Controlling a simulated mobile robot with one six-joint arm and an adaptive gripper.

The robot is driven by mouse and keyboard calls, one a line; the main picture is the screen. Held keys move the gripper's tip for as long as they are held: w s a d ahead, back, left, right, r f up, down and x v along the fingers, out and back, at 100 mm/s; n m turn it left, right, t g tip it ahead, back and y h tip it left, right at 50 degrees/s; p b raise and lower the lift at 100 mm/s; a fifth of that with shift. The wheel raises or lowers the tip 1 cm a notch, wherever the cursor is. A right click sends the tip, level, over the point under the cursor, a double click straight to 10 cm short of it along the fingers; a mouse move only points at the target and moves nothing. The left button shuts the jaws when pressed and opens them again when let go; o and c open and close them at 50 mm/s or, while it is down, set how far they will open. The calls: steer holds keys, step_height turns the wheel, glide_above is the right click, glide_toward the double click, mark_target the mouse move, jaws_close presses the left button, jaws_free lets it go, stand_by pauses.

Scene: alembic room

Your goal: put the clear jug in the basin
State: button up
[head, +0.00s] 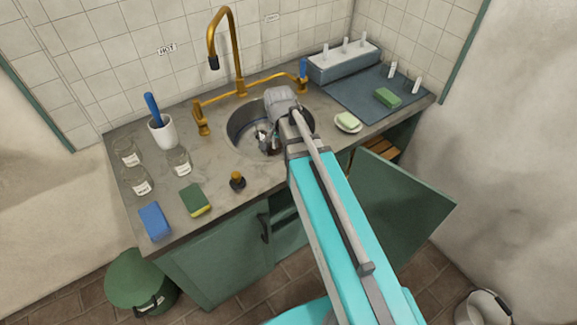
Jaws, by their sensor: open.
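The round metal basin (238,126) is set into the grey counter under a brass tap. My gripper (266,141) is over or inside the basin, seen from behind and small, with its jaws open. My arm hides the right part of the basin and much of its inside. I cannot make out a clear jug in or beside the jaws. Three clear glass vessels with white labels stand upright on the left of the counter: one at the back left (127,153), one in front of it (140,182) and one to the right (179,161). I cannot tell whether any is the jug.
The brass tap (237,60) arches behind the basin. A white cup with a blue-handled brush (162,132), a blue sponge (155,221), a green-yellow sponge (195,200) and a dark stopper (237,181) stand left. A soap dish (348,123) lies right. A cupboard door (405,200) hangs open.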

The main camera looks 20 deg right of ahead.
steer(key=s+n, duration=0.8)
steer(key=s, duration=0.1)
steer(key=shift+s, duration=0.1)
